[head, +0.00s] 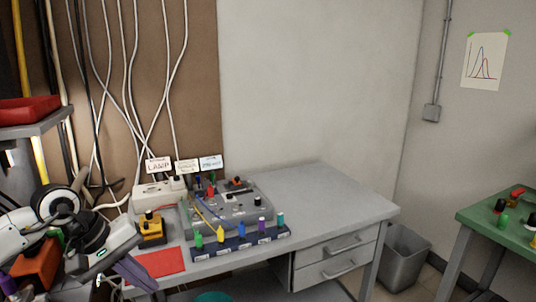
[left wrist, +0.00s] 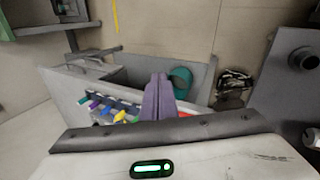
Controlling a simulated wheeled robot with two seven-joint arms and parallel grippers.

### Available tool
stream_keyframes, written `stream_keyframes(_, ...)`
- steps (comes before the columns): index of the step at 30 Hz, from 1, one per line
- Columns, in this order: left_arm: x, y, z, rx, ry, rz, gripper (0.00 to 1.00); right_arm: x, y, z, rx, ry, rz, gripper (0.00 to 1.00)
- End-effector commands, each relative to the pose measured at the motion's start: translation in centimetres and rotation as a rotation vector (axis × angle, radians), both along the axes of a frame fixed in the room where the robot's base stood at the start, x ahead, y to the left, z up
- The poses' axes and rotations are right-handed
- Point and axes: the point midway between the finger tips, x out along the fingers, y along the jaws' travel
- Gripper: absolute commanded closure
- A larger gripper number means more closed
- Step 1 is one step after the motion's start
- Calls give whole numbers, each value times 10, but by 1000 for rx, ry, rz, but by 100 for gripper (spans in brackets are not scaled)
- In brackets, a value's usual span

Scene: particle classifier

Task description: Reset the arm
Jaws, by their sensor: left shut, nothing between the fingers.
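My left gripper (head: 150,285) is in the lower left of the head view, just in front of the desk's left front edge. Its purple-grey fingers are pressed together with nothing between them. In the left wrist view the shut fingers (left wrist: 158,82) point away from the camera, with the desk beyond and to the left. My left arm's white wrist comes in from the left edge of the head view. My right gripper is not in either view.
The grey desk (head: 335,200) holds a grey device (head: 228,212), a dark rack with several coloured pegs (head: 240,250), a red mat (head: 155,264) and a yellow-black box (head: 151,230). A bin (head: 405,262) and a green table (head: 490,212) stand right. The desk's right top is clear.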

Motion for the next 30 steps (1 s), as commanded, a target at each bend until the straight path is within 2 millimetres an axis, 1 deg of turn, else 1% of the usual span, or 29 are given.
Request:
stream_keyframes(1, -7, -27, -12, -92, 38, 18, 100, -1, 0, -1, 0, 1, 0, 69)
stream_keyframes(2, -11, -45, -16, -158, 62, 37, 100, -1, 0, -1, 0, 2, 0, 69)
stream_keyframes(3, -18, -72, -22, -263, 108, 71, 100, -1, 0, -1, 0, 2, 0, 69)
stream_keyframes(5, -32, -115, -27, -446, 202, 143, 100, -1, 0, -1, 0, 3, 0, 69)
stream_keyframes(6, -41, -145, -26, -587, 286, 207, 100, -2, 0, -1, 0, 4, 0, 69)
stream_keyframes(7, -49, -167, -24, -701, 365, 266, 100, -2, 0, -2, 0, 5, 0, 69)
stream_keyframes(8, -55, -186, -20, -814, 449, 331, 100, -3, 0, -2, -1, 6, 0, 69)
stream_keyframes(9, -61, -206, -13, -960, 571, 425, 100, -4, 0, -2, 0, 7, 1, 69)
stream_keyframes(10, -64, -218, -7, -1066, 668, 501, 100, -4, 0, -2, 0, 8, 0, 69)
stream_keyframes(11, -66, -226, -2, -1167, 770, 579, 100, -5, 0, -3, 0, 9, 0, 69)
stream_keyframes(12, -65, -234, 4, -1299, 914, 691, 100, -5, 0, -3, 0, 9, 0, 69)
stream_keyframes(14, -62, -236, 8, -1485, 1142, 871, 100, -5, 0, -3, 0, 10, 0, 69)
stream_keyframes(15, -58, -232, 6, -1600, 1305, 999, 100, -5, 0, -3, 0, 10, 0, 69)
stream_keyframes(17, -51, -220, -5, -1763, 1555, 1199, 100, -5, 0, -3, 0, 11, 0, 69)
stream_keyframes(18, -48, -208, -19, -1862, 1729, 1339, 100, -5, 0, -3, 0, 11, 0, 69)
stream_keyframes(19, -47, -198, -33, -1932, 1860, 1447, 100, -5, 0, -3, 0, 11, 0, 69)
stream_keyframes(20, -48, -187, -49, 1896, -1890, -1478, 100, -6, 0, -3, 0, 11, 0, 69)
stream_keyframes(21, -52, -172, -74, 1700, -1771, -1394, 100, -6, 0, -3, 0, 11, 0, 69)
stream_keyframes(23, -64, -151, -114, 1444, -1593, -1266, 100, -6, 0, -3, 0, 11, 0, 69)
stream_keyframes(24, -76, -139, -140, 1302, -1483, -1184, 100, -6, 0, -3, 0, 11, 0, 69)
stream_keyframes(25, -87, -132, -159, 1205, -1403, -1126, 100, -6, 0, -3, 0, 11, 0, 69)
stream_keyframes(26, -99, -125, -178, 1116, -1324, -1069, 100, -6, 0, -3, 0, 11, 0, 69)
stream_keyframes(27, -116, -118, -201, 1006, -1223, -995, 100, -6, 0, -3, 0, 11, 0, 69)
stream_keyframes(29, -144, -110, -231, 866, -1086, -891, 100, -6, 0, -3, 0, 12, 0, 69)
stream_keyframes(30, -162, -106, -248, 787, -1002, -828, 100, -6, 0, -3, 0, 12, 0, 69)
